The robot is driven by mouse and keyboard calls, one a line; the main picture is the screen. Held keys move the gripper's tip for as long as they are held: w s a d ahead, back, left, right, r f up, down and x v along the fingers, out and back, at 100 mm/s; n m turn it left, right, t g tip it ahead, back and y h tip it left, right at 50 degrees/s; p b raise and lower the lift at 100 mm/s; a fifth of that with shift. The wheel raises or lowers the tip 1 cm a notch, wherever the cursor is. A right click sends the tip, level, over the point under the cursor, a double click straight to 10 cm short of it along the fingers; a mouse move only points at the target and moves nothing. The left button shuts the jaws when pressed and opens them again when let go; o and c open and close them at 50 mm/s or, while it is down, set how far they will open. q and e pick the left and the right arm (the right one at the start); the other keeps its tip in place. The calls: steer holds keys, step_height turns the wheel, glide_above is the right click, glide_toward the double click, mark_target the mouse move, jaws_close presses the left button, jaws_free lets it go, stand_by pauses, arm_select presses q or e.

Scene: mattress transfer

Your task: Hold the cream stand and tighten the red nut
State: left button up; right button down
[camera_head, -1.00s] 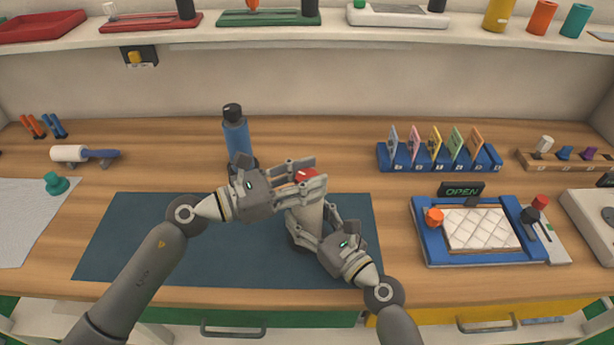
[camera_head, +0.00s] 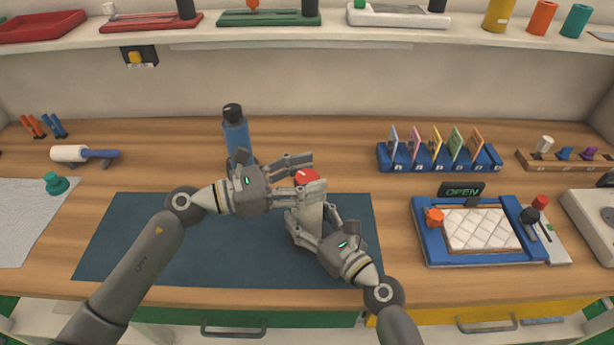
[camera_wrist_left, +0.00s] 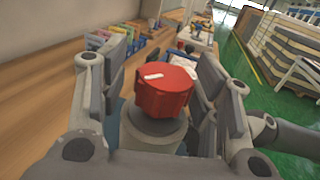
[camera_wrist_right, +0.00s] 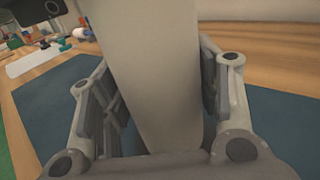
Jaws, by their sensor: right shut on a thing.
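The cream stand (camera_head: 303,214) is upright over the mat and fills the middle of the right wrist view (camera_wrist_right: 155,75). My right gripper (camera_head: 313,224) is shut on its body, with a finger on each side. The red nut (camera_head: 307,177) sits on top of the stand and has a white mark on its top, clear in the left wrist view (camera_wrist_left: 165,88). My left gripper (camera_head: 303,170) is open around the nut, with a gap visible on both sides in the left wrist view. The stand's base is partly hidden by my right gripper.
A blue bottle (camera_head: 236,138) stands close behind my left gripper. The dark mat (camera_head: 140,240) is clear on the left. To the right are a blue card rack (camera_head: 440,165) and a blue-framed tray (camera_head: 430,248) with a quilted white pad (camera_head: 480,230).

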arm_select(q)
steer(key=shift+s, duration=0.1)
arm_select(e)
steer(key=shift+r, duration=0.15)
arm_select(q)
steer(key=v, duration=1.2)
arm_select(e)
steer(key=shift+c, duration=2)
jaws_free()
steer(key=shift+d, duration=0.1)
